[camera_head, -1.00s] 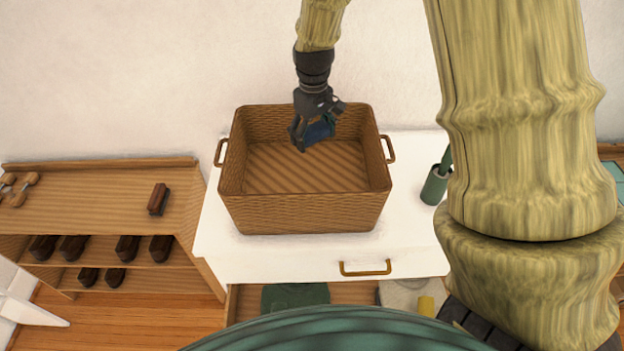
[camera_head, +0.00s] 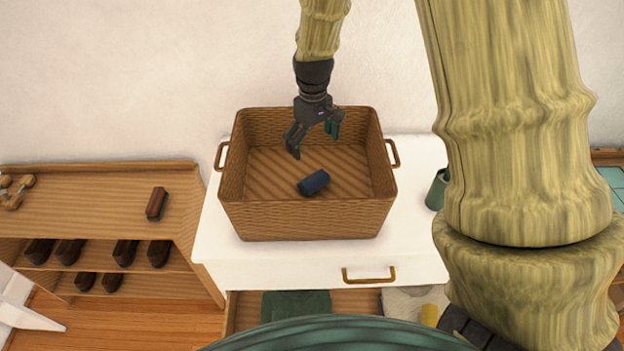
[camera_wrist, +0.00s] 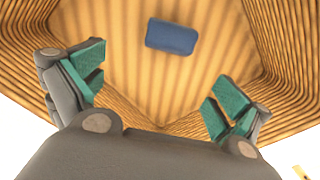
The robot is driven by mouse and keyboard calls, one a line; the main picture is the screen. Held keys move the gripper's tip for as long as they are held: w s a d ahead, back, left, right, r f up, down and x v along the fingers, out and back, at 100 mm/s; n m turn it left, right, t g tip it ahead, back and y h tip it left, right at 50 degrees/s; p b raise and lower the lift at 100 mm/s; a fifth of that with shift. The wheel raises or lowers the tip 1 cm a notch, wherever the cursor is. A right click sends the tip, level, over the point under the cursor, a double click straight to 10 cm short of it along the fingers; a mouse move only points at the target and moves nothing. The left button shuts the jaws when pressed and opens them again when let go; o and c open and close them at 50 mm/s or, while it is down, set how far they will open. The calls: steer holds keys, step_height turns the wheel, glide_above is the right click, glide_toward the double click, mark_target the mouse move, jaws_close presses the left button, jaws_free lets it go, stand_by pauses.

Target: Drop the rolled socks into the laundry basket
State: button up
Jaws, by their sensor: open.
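The rolled socks (camera_head: 314,183) are a dark blue roll inside the wicker laundry basket (camera_head: 305,217), on or just above its floor; I cannot tell if they touch it. They also show in the wrist view (camera_wrist: 172,37), past the fingertips and apart from them. The brown basket has two side handles and stands on a white cabinet. My gripper (camera_head: 313,142) hangs over the back part of the basket, open and empty. In the wrist view the green-padded fingers of my gripper (camera_wrist: 156,92) are spread wide.
The white cabinet (camera_head: 418,240) has a brass handle. A dark green cup (camera_head: 437,190) stands right of the basket, partly hidden by my arm. A wooden shoe rack (camera_head: 95,190) with brushes and dark shoes is at the left. A pale wall rises behind.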

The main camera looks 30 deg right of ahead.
step_height(320, 180, up, 12)
steer(key=shift+w+f, duration=0.15)
steer(key=shift+w, duration=0.1)
stand_by(0.3)
steer(key=shift+w, duration=0.1)
